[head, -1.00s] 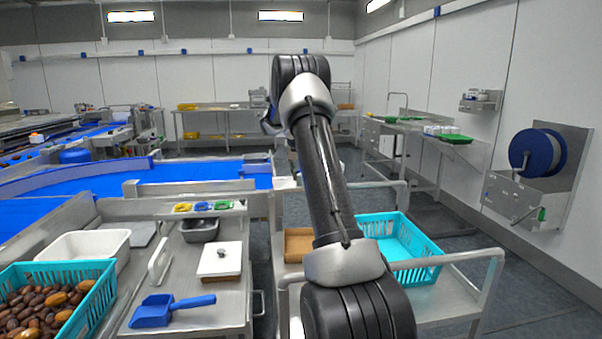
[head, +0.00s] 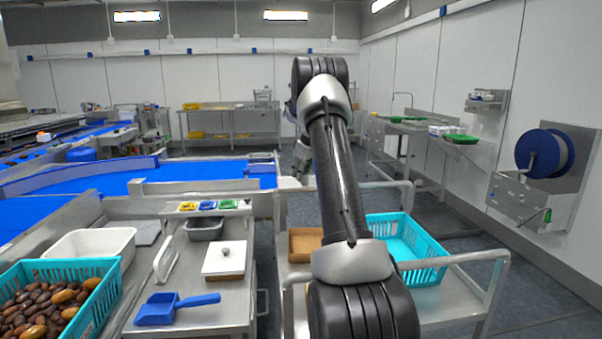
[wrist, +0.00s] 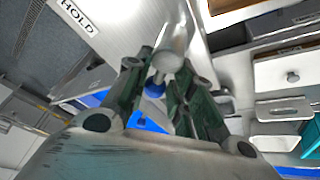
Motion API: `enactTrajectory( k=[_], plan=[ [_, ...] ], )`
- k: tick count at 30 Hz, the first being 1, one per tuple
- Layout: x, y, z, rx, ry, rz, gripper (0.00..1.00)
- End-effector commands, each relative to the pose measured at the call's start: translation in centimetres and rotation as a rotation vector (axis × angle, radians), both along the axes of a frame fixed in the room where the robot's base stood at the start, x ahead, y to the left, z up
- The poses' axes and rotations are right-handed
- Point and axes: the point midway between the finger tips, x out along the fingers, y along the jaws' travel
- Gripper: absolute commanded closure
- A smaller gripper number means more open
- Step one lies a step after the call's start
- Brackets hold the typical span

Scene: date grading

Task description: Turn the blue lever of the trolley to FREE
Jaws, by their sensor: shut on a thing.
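My gripper (wrist: 164,76) shows in the wrist view with its dark green fingers closed in around a grey metal round-ended piece and a small blue part, the blue lever (wrist: 155,89). The fingers hide most of the lever, so its exact angle cannot be told. A plate marked HOLD (wrist: 78,16) is at the upper left of the wrist view; the word FREE cannot be read. In the head view my gripper (head: 301,160) is low beside my arm, near the far end of the trolley (head: 458,307); the lever cannot be made out there.
The trolley carries a turquoise basket (head: 436,256) and a brown box (head: 300,233). Left of it, a steel bench (head: 205,312) holds a blue scoop (head: 165,309) and a white-lidded box (head: 223,258). A hose reel (head: 545,152) is on the right wall. Floor is clear right of the trolley.

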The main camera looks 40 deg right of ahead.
Motion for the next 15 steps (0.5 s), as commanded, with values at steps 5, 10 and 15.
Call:
enactTrajectory(
  k=[5, 10, 15],
  plan=[
    [0.0, 0.15, 0.07, -0.001, -0.001, 0.082, 1.0],
    [-0.04, 0.25, 0.06, -0.001, -0.002, 0.126, 1.0],
    [-0.07, 0.3, 0.06, -0.001, -0.001, 0.144, 1.0]
  ],
)
